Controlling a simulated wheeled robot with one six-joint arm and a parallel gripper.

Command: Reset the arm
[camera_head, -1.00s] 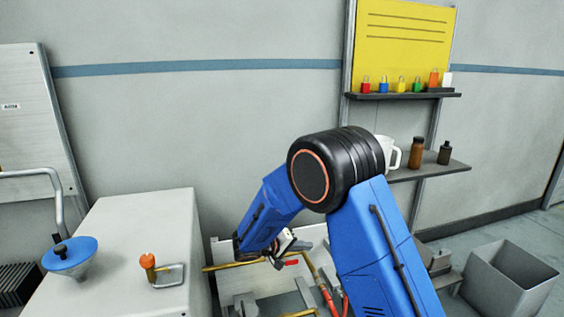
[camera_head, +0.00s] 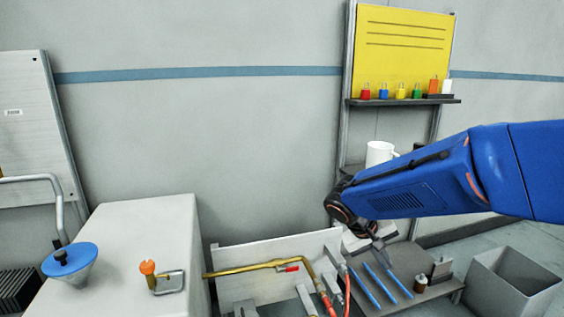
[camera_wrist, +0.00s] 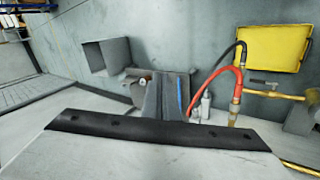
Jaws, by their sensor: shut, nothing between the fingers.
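My blue arm reaches in from the right edge of the head view, above the low bench. My gripper (camera_head: 379,246) hangs at its end, just above the dark bench top with the blue sticks. It is small and partly turned away there, and it holds nothing that I can see. In the wrist view the fingers cannot be made out; a pale surface with a dark bar fills the lower part.
A white cabinet (camera_head: 140,225) stands left with a blue funnel (camera_head: 70,262) and an orange-knobbed part (camera_head: 148,268). A grey bin (camera_head: 510,285) stands right. A wall shelf (camera_head: 405,101) holds several coloured padlocks.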

